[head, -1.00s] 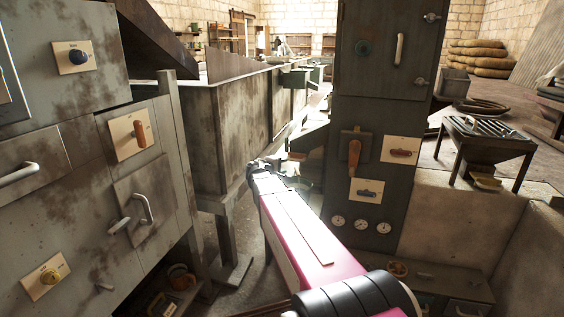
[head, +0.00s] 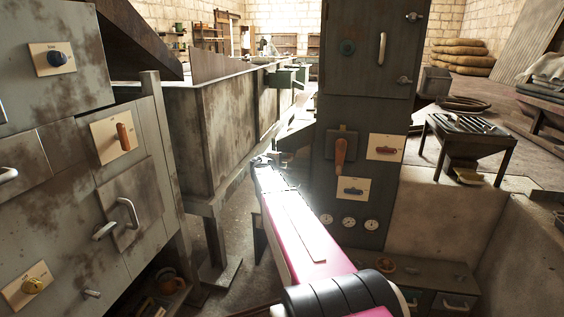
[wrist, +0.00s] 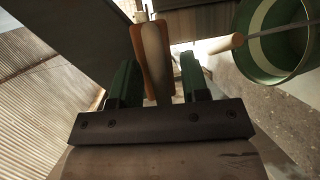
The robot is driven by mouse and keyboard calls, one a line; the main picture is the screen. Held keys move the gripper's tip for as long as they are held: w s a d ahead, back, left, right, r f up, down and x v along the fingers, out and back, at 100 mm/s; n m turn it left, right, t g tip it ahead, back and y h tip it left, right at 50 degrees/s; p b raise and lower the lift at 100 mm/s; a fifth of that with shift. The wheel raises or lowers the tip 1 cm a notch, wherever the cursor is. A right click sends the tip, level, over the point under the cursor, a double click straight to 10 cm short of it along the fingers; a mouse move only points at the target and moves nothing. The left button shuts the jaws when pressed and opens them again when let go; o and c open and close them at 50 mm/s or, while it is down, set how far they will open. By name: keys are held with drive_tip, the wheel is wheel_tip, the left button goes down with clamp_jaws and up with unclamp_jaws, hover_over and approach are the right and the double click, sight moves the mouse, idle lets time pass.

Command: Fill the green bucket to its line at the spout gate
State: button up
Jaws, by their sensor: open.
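The green bucket (wrist: 258,62) shows at the upper right of the wrist view, cut by the frame edge. A pale band runs round its inside, and a bail with a wooden grip (wrist: 225,43) crosses its mouth. My gripper (wrist: 157,64) has two green fingers standing apart. A brown wooden handle (wrist: 154,50) shows between and beyond the fingers; I cannot tell whether they touch it. In the head view my gripper (head: 262,161) is small and dark beside the long trough, and the bucket cannot be made out there. The spout gate is not clearly identifiable.
A grey cabinet (head: 75,150) with switches and handles stands close on the left. A rusty trough (head: 222,125) runs back from it. A dark control column (head: 365,110) with gauges stands right of my arm. A small slatted table (head: 468,137) stands further right.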

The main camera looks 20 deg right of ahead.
clamp_jaws()
drive_tip(key=shift+s+a, duration=0.65)
drive_tip(key=shift+s, duration=0.25)
unclamp_jaws()
drive_tip(key=v, duration=1)
drive_tip(key=shift+s+a, duration=0.2)
drive_tip(key=shift+a, duration=0.15)
